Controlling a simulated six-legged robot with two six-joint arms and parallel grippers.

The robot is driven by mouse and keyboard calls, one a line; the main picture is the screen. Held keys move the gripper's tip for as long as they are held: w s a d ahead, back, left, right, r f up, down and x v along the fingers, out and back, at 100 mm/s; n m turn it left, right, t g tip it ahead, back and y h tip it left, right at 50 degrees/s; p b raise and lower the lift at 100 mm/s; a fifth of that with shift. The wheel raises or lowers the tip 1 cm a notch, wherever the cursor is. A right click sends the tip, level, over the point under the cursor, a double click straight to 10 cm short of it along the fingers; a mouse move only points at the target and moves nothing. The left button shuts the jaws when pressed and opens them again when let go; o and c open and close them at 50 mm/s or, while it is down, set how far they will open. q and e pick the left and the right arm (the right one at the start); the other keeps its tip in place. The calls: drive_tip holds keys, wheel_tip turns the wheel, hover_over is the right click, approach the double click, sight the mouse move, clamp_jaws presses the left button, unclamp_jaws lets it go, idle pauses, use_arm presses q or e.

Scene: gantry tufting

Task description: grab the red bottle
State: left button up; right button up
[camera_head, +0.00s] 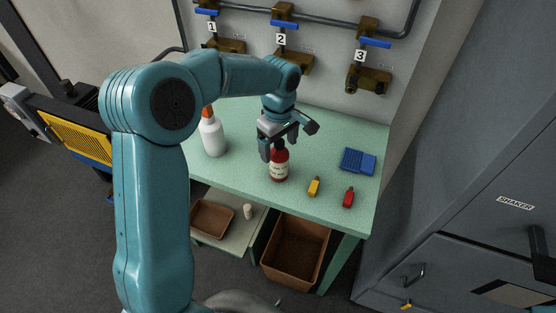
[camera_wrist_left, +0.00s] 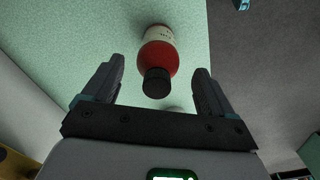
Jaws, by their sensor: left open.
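The red bottle (camera_head: 279,170) stands upright on the green table, with a pale label and a dark cap. In the left wrist view the red bottle (camera_wrist_left: 160,55) lies ahead between the two fingers, its black cap nearest. My left gripper (camera_head: 277,152) is above and just behind the bottle's top in the head view, partly overlapping it. In the left wrist view the left gripper (camera_wrist_left: 152,85) is open, with a gap on each side of the cap. My right gripper is in neither view.
A white bottle with an orange top (camera_head: 213,135) stands left on the green table (camera_head: 235,175). Small yellow (camera_head: 314,187) and red (camera_head: 348,197) items and a blue block (camera_head: 358,161) lie to the right. Valves line the back wall. A brown bin (camera_head: 296,250) is below. A grey cabinet (camera_head: 450,200) stands right.

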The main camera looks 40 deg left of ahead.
sight(279, 154)
use_arm(q)
drive_tip(key=f, duration=0.3)
drive_tip(key=f+p, duration=0.1)
drive_tip(key=shift+w+f, duration=0.25)
drive_tip(key=shift+f, duration=0.05)
drive_tip(key=shift+s+a+r, duration=0.1)
drive_tip(key=shift+s, duration=0.15)
drive_tip(key=shift+w, duration=0.2)
drive_tip(key=c, duration=1.3)
drive_tip(key=shift+s, duration=0.1)
drive_tip(key=shift+c, duration=0.2)
